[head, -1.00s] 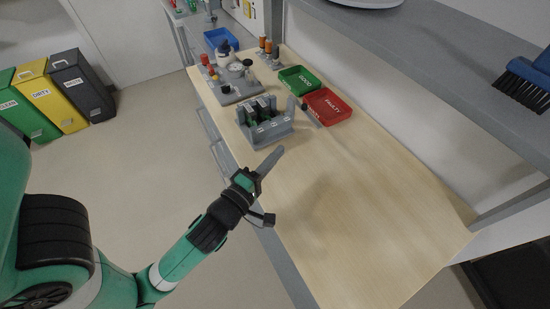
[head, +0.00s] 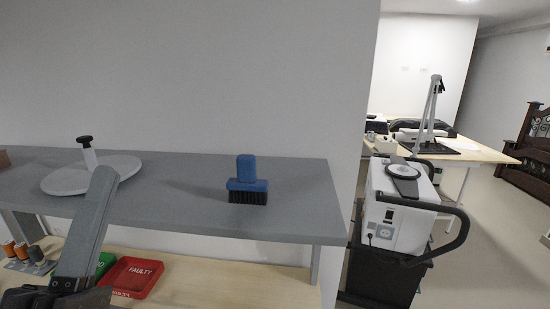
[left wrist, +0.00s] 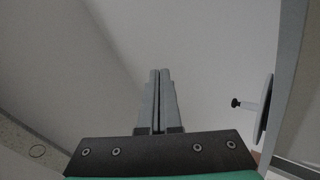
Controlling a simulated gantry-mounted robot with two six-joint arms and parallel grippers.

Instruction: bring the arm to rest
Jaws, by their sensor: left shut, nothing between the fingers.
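My left gripper (head: 100,185) is raised at the left of the head view, in front of the grey shelf. Its long grey fingers point up and overlap the round white plate there. In the left wrist view the fingers (left wrist: 160,75) lie side by side, shut and empty, with a pale wall beyond them. My right gripper is in neither view.
The grey shelf (head: 300,215) carries a blue brush (head: 247,185) and a round white plate (head: 65,180) with a black knob. Below are the red FAULTY tray (head: 135,272) and a green tray (head: 105,263). A white machine (head: 395,215) stands right.

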